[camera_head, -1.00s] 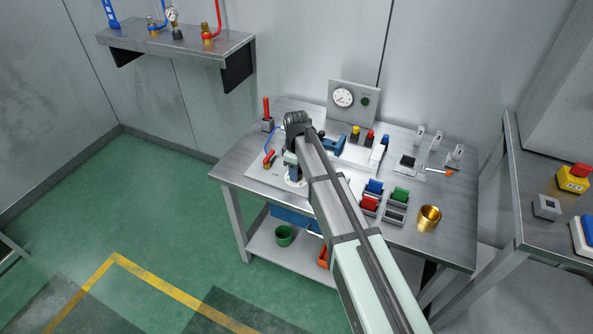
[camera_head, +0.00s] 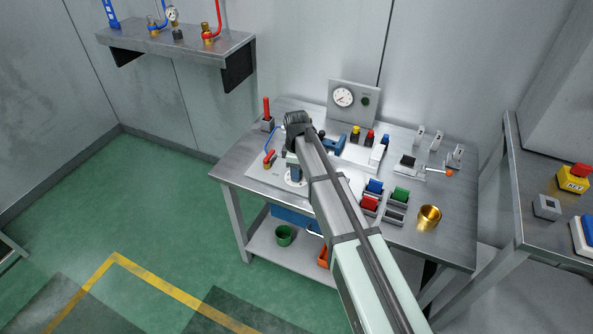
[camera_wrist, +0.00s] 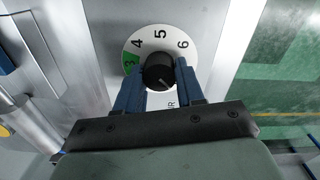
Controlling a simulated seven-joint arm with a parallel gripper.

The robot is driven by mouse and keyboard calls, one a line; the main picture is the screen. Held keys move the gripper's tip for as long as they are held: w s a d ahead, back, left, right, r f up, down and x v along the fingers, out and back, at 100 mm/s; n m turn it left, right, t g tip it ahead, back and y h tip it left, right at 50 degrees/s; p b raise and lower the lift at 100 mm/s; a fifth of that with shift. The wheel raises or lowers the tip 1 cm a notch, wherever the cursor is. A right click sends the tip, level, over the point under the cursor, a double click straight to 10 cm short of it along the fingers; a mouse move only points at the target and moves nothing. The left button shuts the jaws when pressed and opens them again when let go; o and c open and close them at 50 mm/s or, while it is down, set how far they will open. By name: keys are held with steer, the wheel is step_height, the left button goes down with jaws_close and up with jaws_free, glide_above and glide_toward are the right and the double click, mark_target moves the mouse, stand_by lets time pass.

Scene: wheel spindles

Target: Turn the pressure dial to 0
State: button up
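The pressure dial (camera_wrist: 159,72) is a black round knob on a white scale plate (camera_wrist: 160,40), seen in the wrist view. The scale shows a green 3, then 4, 5 and 6. The white pointer line aims to the lower right, away from these numbers. The 0 is not visible; my gripper covers the lower scale. My gripper (camera_wrist: 160,68) has its two blue fingers on either side of the knob, very close to it. I cannot tell whether they press on it. In the head view, my gripper (camera_head: 294,174) is over the white plate at the workbench's left, mostly behind my arm.
A red-handled valve (camera_head: 268,162) with a blue hose stands left of my gripper. Coloured bins (camera_head: 370,203) and a brass cup (camera_head: 430,214) are to the right. A panel with a gauge (camera_head: 344,97) stands at the back. The bench's left front edge (camera_head: 235,185) is clear.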

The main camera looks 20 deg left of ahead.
steer(key=o, duration=0.4)
step_height(320, 180, up, 14)
steer(key=shift+f, duration=0.1)
stand_by(0.6)
steer(key=shift+a, duration=0.1)
stand_by(0.4)
